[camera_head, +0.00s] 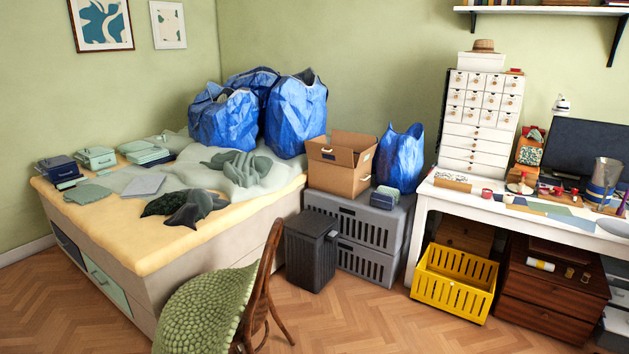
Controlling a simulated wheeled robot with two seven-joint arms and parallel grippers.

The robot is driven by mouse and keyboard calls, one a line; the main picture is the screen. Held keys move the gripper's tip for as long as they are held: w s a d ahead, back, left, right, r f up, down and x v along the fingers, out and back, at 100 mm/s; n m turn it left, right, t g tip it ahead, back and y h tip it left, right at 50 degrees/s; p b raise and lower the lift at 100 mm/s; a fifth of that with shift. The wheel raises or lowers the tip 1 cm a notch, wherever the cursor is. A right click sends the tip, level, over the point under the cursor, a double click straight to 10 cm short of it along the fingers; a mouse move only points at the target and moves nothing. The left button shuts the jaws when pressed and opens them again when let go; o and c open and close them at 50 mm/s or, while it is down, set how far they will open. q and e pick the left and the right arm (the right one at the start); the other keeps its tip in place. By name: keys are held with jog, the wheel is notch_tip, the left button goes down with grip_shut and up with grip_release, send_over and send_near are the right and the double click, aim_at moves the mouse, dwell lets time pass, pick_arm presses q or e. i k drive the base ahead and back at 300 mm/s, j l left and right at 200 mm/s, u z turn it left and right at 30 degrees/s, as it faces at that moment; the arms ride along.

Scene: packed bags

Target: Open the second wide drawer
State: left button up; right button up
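A white chest of drawers (509,121) stands on the white desk at the right. Its upper part has rows of small drawers (474,98) with round knobs. Below them are several wide white drawers; the second wide drawer from the top (474,143) looks shut, flush with the others. Neither of my grippers shows in the head view.
The white desk (425,193) also carries a monitor (588,148). Under it are a yellow crate (453,283) and a brown drawer unit (545,301). Grey crates (352,243), a black bin (311,252) and a chair (215,305) stand left. Floor (370,325) before the desk is clear.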

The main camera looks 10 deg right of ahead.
aim_at(501, 148)
jog(key=i+l+z, duration=0.15)
jog(key=i+z, duration=0.3)
jog(key=i+j+z, duration=0.1)
jog(key=i+z, duration=0.35)
jog(key=i, duration=0.2)
jog(key=i+j+z, duration=0.25)
jog(key=i+z, duration=0.2)
jog(key=i+l, duration=0.1)
jog(key=i, duration=0.45)
jog(key=i+u, duration=0.1)
jog(key=i, duration=0.4)
jog(key=i+l, duration=0.15)
jog(key=i, duration=0.4)
jog(key=i+l+u, duration=0.1)
jog(key=i, duration=0.45)
jog(key=i+l+u, duration=0.15)
jog(key=i+u, duration=0.15)
jog(key=i, duration=0.15)
jog(key=i+l+u, duration=0.25)
jog(key=i, duration=0.15)
